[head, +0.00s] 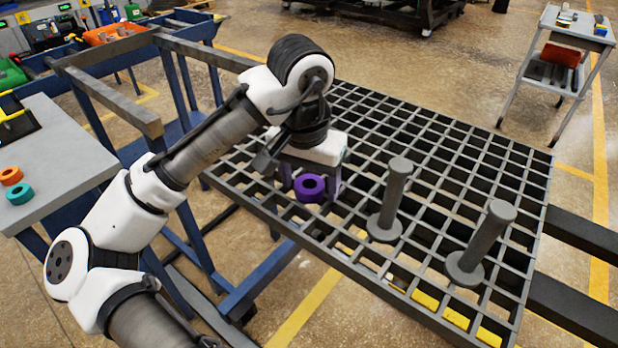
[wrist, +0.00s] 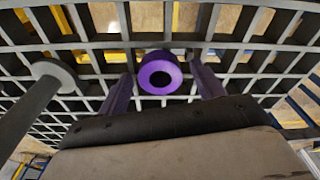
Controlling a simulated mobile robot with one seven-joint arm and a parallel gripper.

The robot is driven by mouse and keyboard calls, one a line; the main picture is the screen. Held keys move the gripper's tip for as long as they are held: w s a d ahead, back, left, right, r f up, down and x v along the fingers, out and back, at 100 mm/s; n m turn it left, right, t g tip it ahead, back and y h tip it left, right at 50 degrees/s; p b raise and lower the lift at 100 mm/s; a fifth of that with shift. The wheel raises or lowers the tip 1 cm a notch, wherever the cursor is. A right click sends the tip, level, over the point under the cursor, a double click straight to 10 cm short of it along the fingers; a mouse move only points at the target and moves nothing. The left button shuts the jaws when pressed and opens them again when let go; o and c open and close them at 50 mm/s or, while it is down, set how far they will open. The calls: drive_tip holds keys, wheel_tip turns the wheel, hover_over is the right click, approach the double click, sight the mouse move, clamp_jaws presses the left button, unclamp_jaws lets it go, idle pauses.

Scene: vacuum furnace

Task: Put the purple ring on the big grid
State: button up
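The purple ring (head: 309,188) is at the near left part of the big grid (head: 455,130), and appears to lie flat on its bars. In the wrist view the ring (wrist: 160,75) shows its dark centre hole, with grid bars (wrist: 240,45) around it. My gripper (head: 312,184) points down over the ring, one finger on each side. The wrist view shows a narrow gap between the ring and the fingers of my gripper (wrist: 164,82), so it looks open around the ring. The exact contact under the ring is hidden.
Two grey posts with round bases, one (head: 391,200) nearer my gripper and one (head: 482,243) further right, stand on the grid. An orange ring (head: 10,176) and a teal ring (head: 19,193) lie on the grey table (head: 60,165) at left. The grid's far side is clear.

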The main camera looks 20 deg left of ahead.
sight(306, 200)
wheel_tip(306, 200, up, 12)
drive_tip(key=s, duration=0.1)
drive_tip(key=shift+s, duration=0.2)
idle(0.3)
drive_tip(key=shift+a+r, duration=0.1)
